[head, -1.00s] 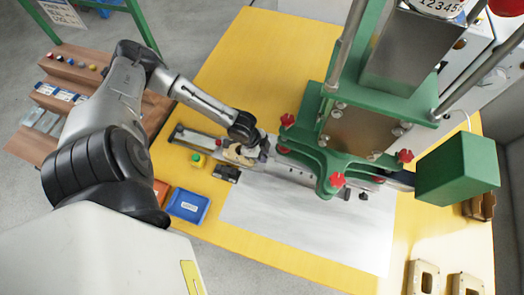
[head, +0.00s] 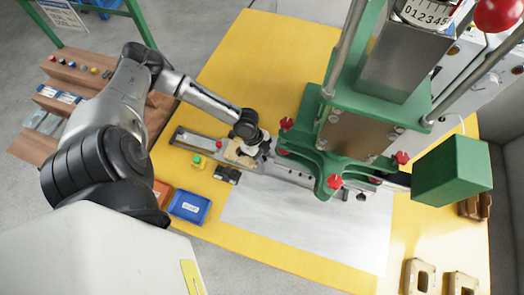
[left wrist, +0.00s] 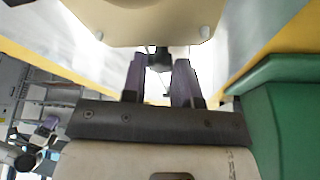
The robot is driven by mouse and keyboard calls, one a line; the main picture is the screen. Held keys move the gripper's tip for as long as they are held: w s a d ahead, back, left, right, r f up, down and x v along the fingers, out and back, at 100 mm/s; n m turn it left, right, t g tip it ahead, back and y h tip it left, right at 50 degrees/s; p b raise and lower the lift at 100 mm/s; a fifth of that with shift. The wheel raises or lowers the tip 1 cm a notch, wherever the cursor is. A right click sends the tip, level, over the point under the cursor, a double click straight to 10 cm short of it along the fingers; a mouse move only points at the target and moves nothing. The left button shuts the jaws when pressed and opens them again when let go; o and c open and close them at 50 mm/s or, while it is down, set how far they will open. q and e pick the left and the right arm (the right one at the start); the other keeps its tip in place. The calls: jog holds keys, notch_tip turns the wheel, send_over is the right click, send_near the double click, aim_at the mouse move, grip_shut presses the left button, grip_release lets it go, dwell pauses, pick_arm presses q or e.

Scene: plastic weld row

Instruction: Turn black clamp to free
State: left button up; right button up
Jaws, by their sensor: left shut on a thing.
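My left gripper (head: 258,151) is low over the metal rail (head: 190,139), left of the green press. In the left wrist view its two purple fingers (left wrist: 160,84) are shut on a small black part, which looks like the black clamp (left wrist: 160,58). The fingers hide most of it, so its turn angle cannot be told. A beige part (head: 236,154) sits on the rail beside the gripper; a beige body also fills the top of the left wrist view (left wrist: 140,20). My right gripper is not in view.
The green press (head: 335,160) with red knobs stands close right of my gripper. A yellow box with a green button (head: 198,162), a small black item (head: 227,175) and a blue tray (head: 189,206) lie in front of the rail. A white sheet (head: 300,230) lies clear on the yellow table.

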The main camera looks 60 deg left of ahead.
pick_arm(q)
jog(key=o, duration=0.6)
jog(key=shift+o, duration=0.2)
jog(key=p+v, duration=0.2)
jog(key=v, duration=1.1)
jog(key=shift+r, duration=0.35)
jog(key=shift+o, duration=0.3)
jog(key=shift+s+a, duration=0.15)
